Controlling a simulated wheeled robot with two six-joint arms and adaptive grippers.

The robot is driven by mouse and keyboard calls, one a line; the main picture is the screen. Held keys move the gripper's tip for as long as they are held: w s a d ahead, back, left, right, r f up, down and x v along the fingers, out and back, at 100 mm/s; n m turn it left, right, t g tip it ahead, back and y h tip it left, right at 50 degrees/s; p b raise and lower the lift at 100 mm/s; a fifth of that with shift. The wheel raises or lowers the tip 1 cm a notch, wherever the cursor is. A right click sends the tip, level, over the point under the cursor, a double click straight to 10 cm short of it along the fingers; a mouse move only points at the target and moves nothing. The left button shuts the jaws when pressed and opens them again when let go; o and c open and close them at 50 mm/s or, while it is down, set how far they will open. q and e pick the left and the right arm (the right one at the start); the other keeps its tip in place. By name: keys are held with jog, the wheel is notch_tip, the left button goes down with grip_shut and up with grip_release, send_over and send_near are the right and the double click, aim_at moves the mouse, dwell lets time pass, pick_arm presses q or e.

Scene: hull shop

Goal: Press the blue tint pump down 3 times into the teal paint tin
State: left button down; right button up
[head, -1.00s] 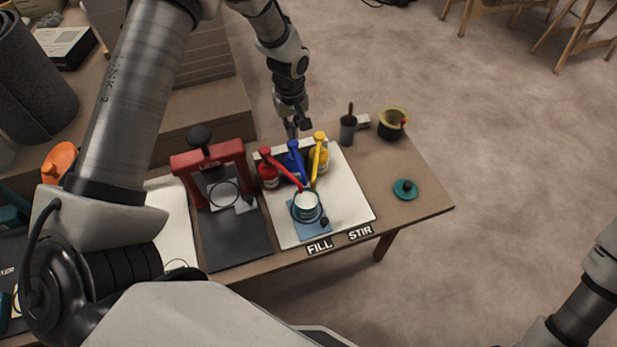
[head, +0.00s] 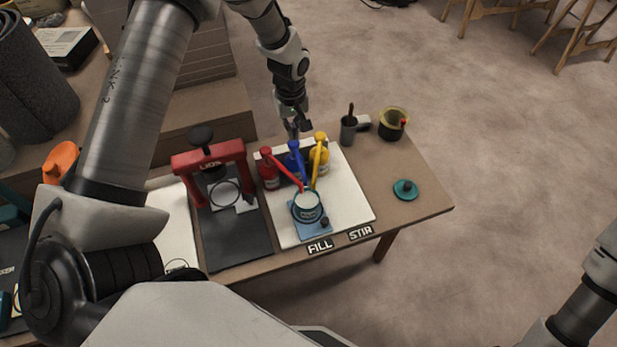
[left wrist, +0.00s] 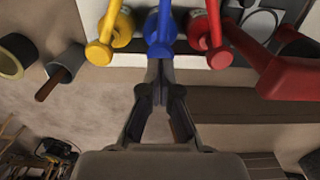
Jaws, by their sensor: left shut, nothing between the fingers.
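The blue tint pump (head: 295,158) stands between a red pump (head: 270,172) and a yellow pump (head: 319,158) at the back of a white board. My left gripper (head: 293,134) is shut and empty right at the blue pump's head, on its far side. In the left wrist view, the shut fingertips (left wrist: 157,68) are at the near edge of the blue pump head (left wrist: 160,45); I cannot tell whether they touch. The teal paint tin (head: 307,207) stands open on a blue pad in front of the pumps, with pale paint inside. My right gripper is out of view.
A red press (head: 212,165) marked LIDS stands left of the board. A grey cup with a stick (head: 348,130), a yellow-rimmed pot (head: 393,122) and a teal lid (head: 405,190) are to the right. FILL and STIR labels mark the front edge.

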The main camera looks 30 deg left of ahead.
aim_at(293, 142)
pick_arm(q)
jog(key=shift+f, duration=0.1)
dwell(0.3)
jog(key=shift+s+f+b, duration=0.1)
jog(key=shift+f+b, duration=0.65)
jog(key=shift+f, duration=0.95)
notch_tip(293, 142, up, 4)
jog(key=p, duration=0.3)
jog(key=shift+f+p, duration=0.2)
jog(key=shift+p, duration=0.15)
jog(key=shift+f, duration=0.2)
